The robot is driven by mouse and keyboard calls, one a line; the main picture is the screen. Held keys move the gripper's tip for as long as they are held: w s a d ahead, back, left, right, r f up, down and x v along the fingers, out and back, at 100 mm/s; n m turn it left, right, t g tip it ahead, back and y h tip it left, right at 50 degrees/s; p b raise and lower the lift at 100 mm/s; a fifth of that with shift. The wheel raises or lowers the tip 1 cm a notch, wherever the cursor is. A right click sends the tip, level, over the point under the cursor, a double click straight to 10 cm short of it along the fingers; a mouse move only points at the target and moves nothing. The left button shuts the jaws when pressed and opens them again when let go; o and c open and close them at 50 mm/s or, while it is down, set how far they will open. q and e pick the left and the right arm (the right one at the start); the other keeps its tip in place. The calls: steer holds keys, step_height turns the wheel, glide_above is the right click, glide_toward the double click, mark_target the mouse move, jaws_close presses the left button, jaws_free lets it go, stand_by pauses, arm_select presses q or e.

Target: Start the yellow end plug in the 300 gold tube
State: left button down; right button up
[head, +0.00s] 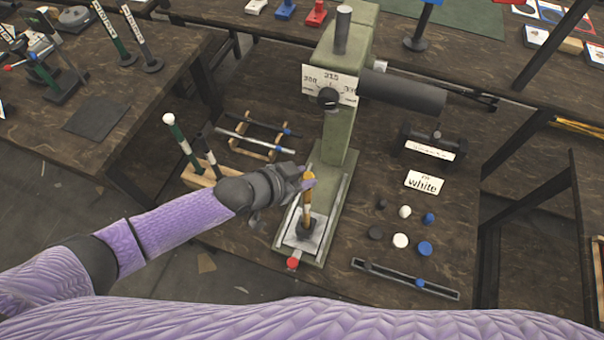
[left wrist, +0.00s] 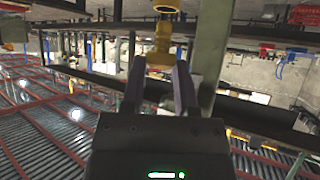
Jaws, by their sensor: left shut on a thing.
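My left gripper (head: 308,183) is shut on the yellow end plug (head: 309,176), above the base of the green press. The plug also shows between the fingers in the left wrist view (left wrist: 156,50). The gold tube (head: 306,207) stands upright in the holder on the press base, directly below the plug. In the left wrist view the gold tube's end (left wrist: 166,6) is at the top edge, close to the plug's narrow tip. I cannot tell whether the tip has entered the tube. My right gripper is not in view.
The green press column (head: 338,140) rises just right of my left gripper, with a number dial (head: 328,97). A wooden rack (head: 262,140) holds rods behind the gripper. Black, white and blue plugs (head: 401,240) lie to the right beside a "white" card (head: 425,182). A red button (head: 292,263) sits in front.

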arm_select(q)
steer(key=shift+f, duration=0.15)
steer(key=shift+f+b, duration=0.35)
steer(key=shift+b, duration=0.1)
steer(key=shift+f+b, duration=0.65)
steer(key=shift+f, duration=0.05)
steer(key=shift+c, duration=1.4)
jaws_free()
steer(key=p+v, duration=0.3)
steer(key=v, duration=0.7)
steer(key=shift+p, duration=0.4)
